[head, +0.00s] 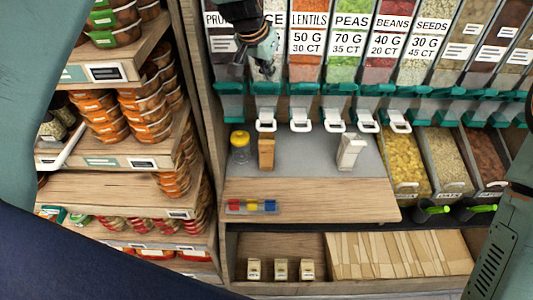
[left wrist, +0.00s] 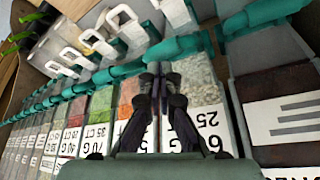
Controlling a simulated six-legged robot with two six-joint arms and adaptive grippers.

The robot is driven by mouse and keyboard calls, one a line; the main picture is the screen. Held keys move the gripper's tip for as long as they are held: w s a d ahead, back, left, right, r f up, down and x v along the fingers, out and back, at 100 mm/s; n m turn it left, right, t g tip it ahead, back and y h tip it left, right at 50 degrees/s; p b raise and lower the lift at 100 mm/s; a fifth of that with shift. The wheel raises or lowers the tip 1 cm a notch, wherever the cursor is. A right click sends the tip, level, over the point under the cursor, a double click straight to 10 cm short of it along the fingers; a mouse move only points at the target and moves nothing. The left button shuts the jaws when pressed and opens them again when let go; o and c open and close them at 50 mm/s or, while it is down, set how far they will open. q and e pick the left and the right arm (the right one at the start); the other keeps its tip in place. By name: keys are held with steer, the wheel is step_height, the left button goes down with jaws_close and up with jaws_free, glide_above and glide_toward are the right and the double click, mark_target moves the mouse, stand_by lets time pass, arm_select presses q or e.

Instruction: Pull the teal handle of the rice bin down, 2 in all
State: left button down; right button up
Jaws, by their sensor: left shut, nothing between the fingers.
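The rice bin (head: 274,19) stands in the row of dispensers, its label partly covered by my left gripper (head: 264,70). A teal handle (head: 266,88) sits at its lower end, just below the fingertips. In the left wrist view the picture is upside down, and the fingers (left wrist: 158,85) are together and empty in front of the rice bin's whitish grains (left wrist: 195,75). The teal part (left wrist: 175,48) lies just beyond the fingertips; I cannot tell whether they touch it. The white loop (head: 265,122) hangs below the handle. My right gripper is not in view.
A brown carton (head: 266,152) stands on the grey counter below the rice bin, with a glass jar (head: 240,147) to its left. A white carton (head: 351,150) stands farther right. Neighbouring teal handles (head: 302,89) are close by. Stocked shelves (head: 125,185) stand at left.

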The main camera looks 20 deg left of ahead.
arm_select(q)
steer(key=shift+f, duration=0.55)
steer(key=shift+s, duration=0.15)
steer(key=shift+f+b, duration=0.1)
steer(key=shift+b, duration=0.2)
steer(key=shift+s+d+f+b, duration=0.1)
steer(key=shift+s+f+b, duration=0.1)
steer(key=shift+f+b, duration=0.45)
steer(key=f, duration=0.1)
steer(key=f+b, duration=0.2)
steer(key=shift+s+d+f, duration=0.1)
steer(key=shift+s+f, duration=0.15)
steer(key=shift+r, duration=0.1)
